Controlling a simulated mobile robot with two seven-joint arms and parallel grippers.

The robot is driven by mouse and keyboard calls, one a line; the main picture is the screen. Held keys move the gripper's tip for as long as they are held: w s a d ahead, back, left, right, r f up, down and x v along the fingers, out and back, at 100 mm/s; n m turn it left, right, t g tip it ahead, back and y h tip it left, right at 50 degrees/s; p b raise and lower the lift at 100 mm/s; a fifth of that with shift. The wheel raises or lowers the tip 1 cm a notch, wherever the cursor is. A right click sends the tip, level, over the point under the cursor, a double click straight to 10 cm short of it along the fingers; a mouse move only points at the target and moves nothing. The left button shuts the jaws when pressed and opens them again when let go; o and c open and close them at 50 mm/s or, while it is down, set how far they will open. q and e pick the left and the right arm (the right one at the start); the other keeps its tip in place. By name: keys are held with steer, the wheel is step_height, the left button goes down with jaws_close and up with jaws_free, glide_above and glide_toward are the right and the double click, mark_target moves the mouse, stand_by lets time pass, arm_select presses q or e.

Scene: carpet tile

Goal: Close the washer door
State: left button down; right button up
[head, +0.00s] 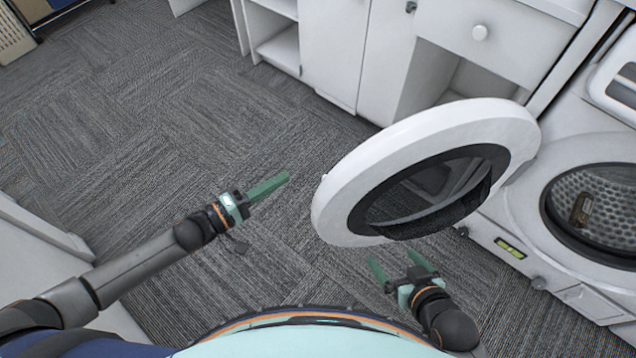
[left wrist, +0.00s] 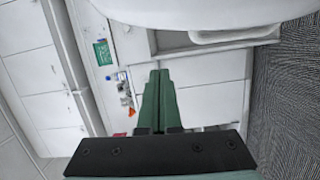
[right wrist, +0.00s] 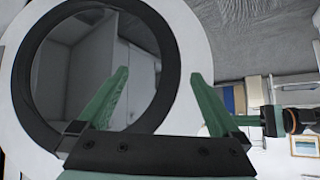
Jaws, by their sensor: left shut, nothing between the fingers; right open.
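The washer door (head: 337,204) is a round white ring with a dark window, swung wide open to the left of the washer (head: 525,190). The washer's opening shows a metal drum (head: 600,205). My left gripper (head: 270,186) is shut and empty, left of the door and apart from it. In the left wrist view its green fingers (left wrist: 158,95) are together. My right gripper (head: 397,262) is open and empty, just below the door's lower edge in the head view. In the right wrist view the door (right wrist: 203,70) fills much of the picture beyond the spread fingers (right wrist: 157,100).
White cabinets (head: 335,50) with a drawer and open shelves stand behind the door. A white piece of furniture (head: 35,235) is at the left edge. The carpet floor (head: 190,120) between is clear.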

arm_select(q)
steer(key=b+x, duration=0.2)
steer(key=x, duration=0.8)
steer(key=shift+s+d+h, duration=0.15)
steer(key=shift+s+d, duration=0.1)
steer(key=shift+s, duration=0.7)
steer(key=shift+s+d+h, duration=0.15)
steer(key=shift+s+d, duration=0.1)
steer(key=shift+s, duration=0.65)
arm_select(e)
steer(key=shift+w+d+r+t, duration=0.15)
steer(key=shift+w+r+t, duration=0.15)
steer(key=shift+w+t, duration=0.35)
steer(key=shift+w, duration=0.1)
arm_select(q)
steer(key=shift+s+n, duration=0.2)
steer(key=shift+n, duration=0.1)
arm_select(e)
steer(key=shift+d, duration=0.1)
